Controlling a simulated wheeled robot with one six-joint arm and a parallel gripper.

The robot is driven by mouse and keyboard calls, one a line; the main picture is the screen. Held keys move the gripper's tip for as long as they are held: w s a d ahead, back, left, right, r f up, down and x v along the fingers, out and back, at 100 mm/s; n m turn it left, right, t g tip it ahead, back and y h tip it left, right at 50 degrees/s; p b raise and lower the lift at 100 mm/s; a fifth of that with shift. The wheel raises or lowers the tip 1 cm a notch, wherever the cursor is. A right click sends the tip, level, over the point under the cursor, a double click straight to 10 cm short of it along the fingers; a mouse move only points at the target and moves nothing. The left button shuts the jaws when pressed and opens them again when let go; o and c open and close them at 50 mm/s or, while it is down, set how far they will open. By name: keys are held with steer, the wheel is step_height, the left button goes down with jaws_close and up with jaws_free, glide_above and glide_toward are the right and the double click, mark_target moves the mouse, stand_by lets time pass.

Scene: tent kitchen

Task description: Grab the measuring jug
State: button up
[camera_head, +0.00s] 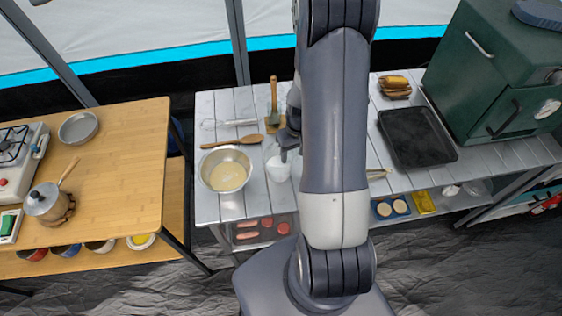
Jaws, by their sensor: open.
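A whitish jug (278,170), which looks like the measuring jug, stands on the grey slatted table (208,118), just right of a metal bowl. Its right side is close to my arm in the picture, and part of its top is hidden. My gripper (287,150) is open, a dark shape at the jug's upper right edge, partly hidden behind my arm. I cannot tell whether its fingers touch the jug or are around it.
A metal bowl (226,171) of batter stands close left of the jug. A wooden spoon (234,141), a whisk (238,123) and a green-bladed spatula (273,100) are behind. A black tray (416,137) and a green oven (487,70) are at right.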

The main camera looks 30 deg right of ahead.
steer(key=shift+f, duration=0.1)
jaws_close()
stand_by(0.6)
